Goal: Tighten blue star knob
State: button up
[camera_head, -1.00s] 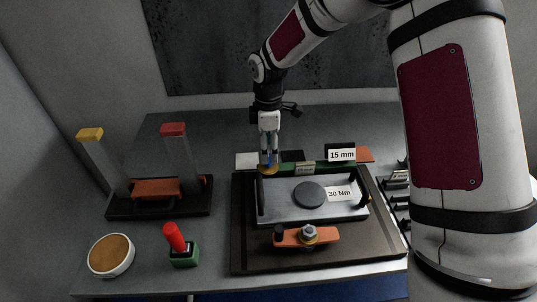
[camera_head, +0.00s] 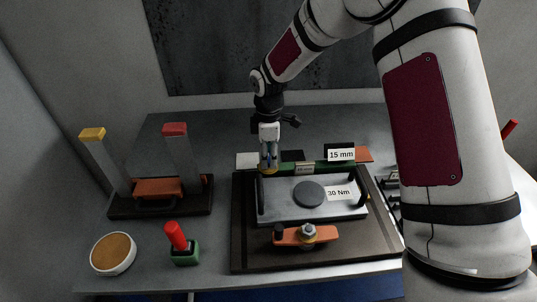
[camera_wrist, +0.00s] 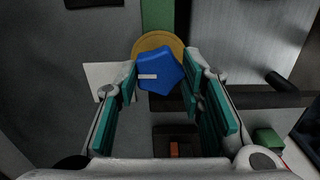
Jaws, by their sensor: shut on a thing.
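The blue star knob (camera_wrist: 160,72) shows in the wrist view, with a short white mark on its top and a brass-coloured disc (camera_wrist: 150,42) under it. My gripper (camera_wrist: 160,88) has its teal-padded fingers on both sides of the knob, shut on it. In the head view my gripper (camera_head: 269,164) points down at the back left corner of the dark fixture plate (camera_head: 245,235). There the knob is mostly hidden by the fingers, and the brass disc (camera_head: 268,171) shows just below them.
A grey block with a "30 Nm" label (camera_head: 339,193) and a "15 mm" sign (camera_head: 341,155) stand close to the right. An orange clamp (camera_head: 290,236) is in front. Yellow- and red-topped posts (camera_head: 177,155), a red-handled tool (camera_head: 175,236) and a bowl (camera_head: 113,253) are left.

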jog(key=shift+m, duration=0.4)
jog(key=m+b, duration=0.1)
jog(key=m, duration=0.3)
jog(key=shift+m, duration=0.3)
jog(key=m+b, duration=0.1)
jog(key=m, duration=0.4)
jog(key=shift+a, duration=0.15)
jog(key=m, duration=0.6)
jog(key=shift+m, duration=0.3)
jog(key=m, duration=0.5)
jog(key=o, duration=1.2)
jog(key=shift+w, duration=0.1)
jog(key=shift+c, duration=0.2)
